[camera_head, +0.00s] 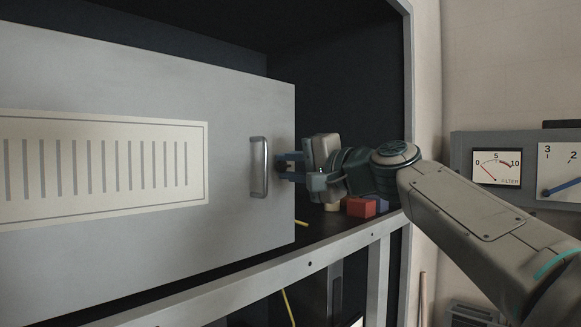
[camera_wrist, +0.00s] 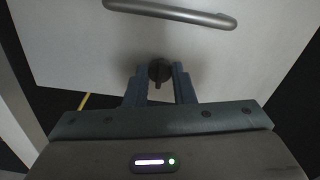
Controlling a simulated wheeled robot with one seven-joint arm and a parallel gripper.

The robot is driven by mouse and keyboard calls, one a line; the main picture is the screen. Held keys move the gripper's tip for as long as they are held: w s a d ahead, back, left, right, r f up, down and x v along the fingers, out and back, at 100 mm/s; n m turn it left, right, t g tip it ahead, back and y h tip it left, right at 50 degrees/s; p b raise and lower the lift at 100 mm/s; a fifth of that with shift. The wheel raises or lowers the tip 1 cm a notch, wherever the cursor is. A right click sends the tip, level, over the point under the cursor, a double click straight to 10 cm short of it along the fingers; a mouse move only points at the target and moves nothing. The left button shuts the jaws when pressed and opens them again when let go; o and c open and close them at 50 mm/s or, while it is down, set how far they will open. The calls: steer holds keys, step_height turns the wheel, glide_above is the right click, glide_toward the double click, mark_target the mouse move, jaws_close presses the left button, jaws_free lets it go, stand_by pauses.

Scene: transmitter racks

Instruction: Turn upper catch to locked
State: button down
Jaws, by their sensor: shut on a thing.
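The catch (camera_wrist: 159,71) is a small dark round knob with a narrow tab, set on the pale door panel (camera_wrist: 75,50). In the wrist view it sits between my gripper's blue-grey fingers (camera_wrist: 159,80), below the door handle (camera_wrist: 175,13). The tab points down in that picture. In the head view my gripper (camera_head: 291,166) reaches in from the right to the door's right edge, beside the vertical metal handle (camera_head: 259,167). The fingers are shut on the catch and largely hide it there. No lock marking shows.
The grey door (camera_head: 140,70) stands in front of a dark open rack. A red block (camera_head: 361,207) and other small blocks lie on the rack floor below my gripper. A yellow strip or cable shows near the door's lower edge. A meter panel (camera_head: 497,168) is on the right wall.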

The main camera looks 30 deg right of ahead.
steer(key=c, duration=1.2)
jaws_free()
steer(key=b+v, duration=0.3)
steer(key=v, duration=1)
steer(key=shift+s+b, duration=0.35)
steer(key=shift+s, duration=0.05)
steer(key=shift+d, duration=0.1)
